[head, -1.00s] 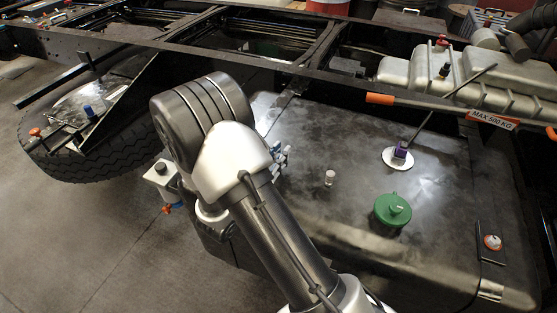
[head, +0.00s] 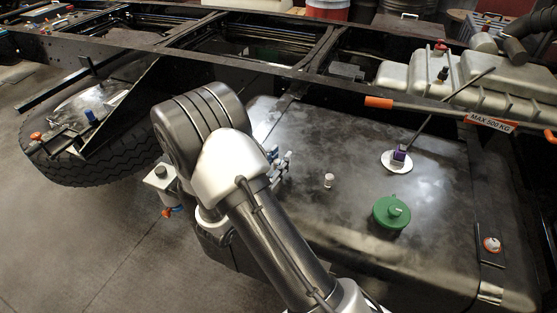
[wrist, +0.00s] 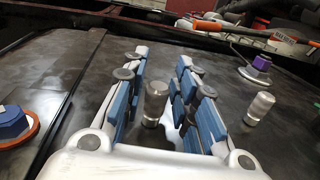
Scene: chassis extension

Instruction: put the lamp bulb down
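A small silvery, glassy cylinder that looks like the lamp bulb (wrist: 155,103) stands upright between my gripper's fingers in the wrist view. My gripper (wrist: 160,78) is open, with its blue-padded fingers on either side of the bulb; narrow gaps seem to show beside it. The bulb's base looks to be at the dark tank top, but contact is hard to tell. In the head view my gripper (head: 279,162) is low over the tank's left part, and the bulb is not clear there. A second similar small cylinder (wrist: 260,108) stands to the right, also in the head view (head: 328,181).
The dark tank top (head: 340,215) carries a green cap (head: 391,212) and a white disc with a purple block (head: 398,158) and a rod. An orange-ringed blue part (wrist: 14,125) is at the wrist view's left. Chassis rails (head: 300,72) run behind. Tank space around the second cylinder is clear.

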